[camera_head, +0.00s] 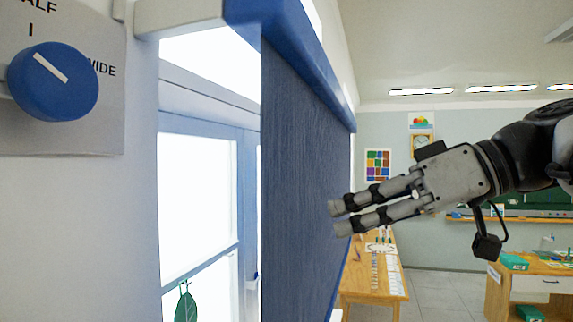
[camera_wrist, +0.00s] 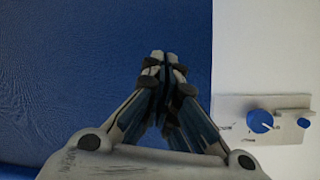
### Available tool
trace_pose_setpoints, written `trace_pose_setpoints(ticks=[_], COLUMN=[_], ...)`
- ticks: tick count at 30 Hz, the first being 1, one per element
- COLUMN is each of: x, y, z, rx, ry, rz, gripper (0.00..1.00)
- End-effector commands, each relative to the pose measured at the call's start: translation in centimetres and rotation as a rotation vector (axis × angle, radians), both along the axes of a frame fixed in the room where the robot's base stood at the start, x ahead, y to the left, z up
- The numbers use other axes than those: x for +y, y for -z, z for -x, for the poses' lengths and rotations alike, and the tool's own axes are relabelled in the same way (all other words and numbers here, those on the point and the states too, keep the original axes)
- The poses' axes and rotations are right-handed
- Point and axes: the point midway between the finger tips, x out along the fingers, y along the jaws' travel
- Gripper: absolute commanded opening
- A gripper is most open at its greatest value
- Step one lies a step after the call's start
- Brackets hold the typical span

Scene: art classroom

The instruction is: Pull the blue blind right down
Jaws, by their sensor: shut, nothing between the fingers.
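The blue blind (camera_head: 305,170) hangs from a blue head rail (camera_head: 290,45) at the window and runs down past the bottom of the head view. Its lower edge is out of that view. In the wrist view the blue cloth (camera_wrist: 70,70) fills the left and middle. My gripper (camera_head: 335,218) is shut and empty, in front of the cloth's right part in the head view, pointing left. In the wrist view the fingertips (camera_wrist: 165,58) are together against the blue background. I cannot tell whether they touch the cloth.
A blue knob (camera_head: 52,82) on a grey plate marked HALF and WIDE is at the upper left; it also shows in the wrist view (camera_wrist: 260,121). A green leaf shape (camera_head: 186,302) is at the window. A wooden table (camera_head: 352,285) and desk (camera_head: 540,284) stand behind.

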Motion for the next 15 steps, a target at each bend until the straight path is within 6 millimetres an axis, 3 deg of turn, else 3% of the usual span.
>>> trace_pose_setpoints(ticks=[1, 3, 6, 11, 15], x=[-0.8, -1.4, -2.1, -2.1, -0.6], y=[-3.8, -6.6, -9.2, -10.4, -9.9], z=[-0.2, -0.1, 0.3, 0.5, 0.2], rx=[-0.062, -0.146, -0.233, -0.289, -0.291], ry=[-0.035, -0.089, -0.143, -0.179, -0.183], rz=[-0.011, -0.022, -0.031, -0.034, -0.036], gripper=[0.0, 0.0, 0.0, 0.0, 0.0])
